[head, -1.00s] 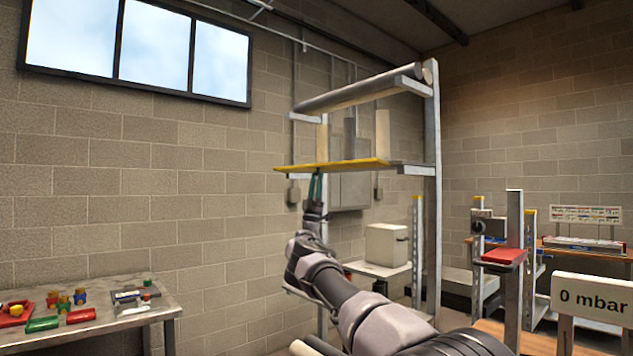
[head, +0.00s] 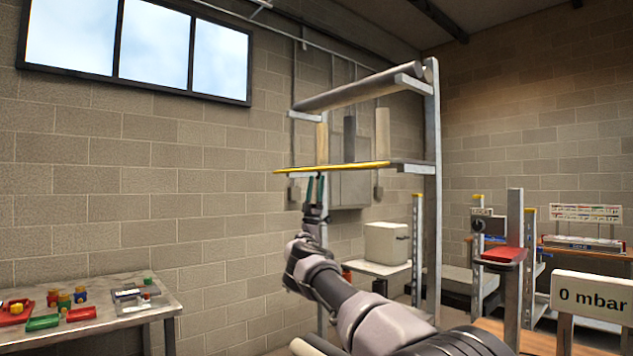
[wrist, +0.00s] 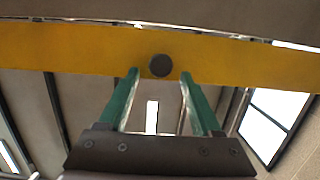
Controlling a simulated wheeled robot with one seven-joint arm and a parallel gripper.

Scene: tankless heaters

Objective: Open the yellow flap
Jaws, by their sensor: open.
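The yellow flap (head: 335,167) shows as a thin, nearly level strip seen almost edge-on, along the shelf of a grey metal frame. In the wrist view the yellow strip (wrist: 85,50) crosses the whole picture, with a dark round knob (wrist: 160,65) at its middle. My gripper (head: 316,177) points upward just below the flap's edge. Its green fingers are apart in the wrist view, with the knob showing between their tips (wrist: 161,73). I cannot tell whether the fingers touch the flap.
The grey frame's upright (head: 433,190) stands right of the flap, and a grey cylinder (head: 360,90) lies above it. A white box (head: 386,243) sits on a low stand behind my arm. A table (head: 160,307) with colored parts is at lower left. A "0 mbar" sign (head: 592,299) stands at right.

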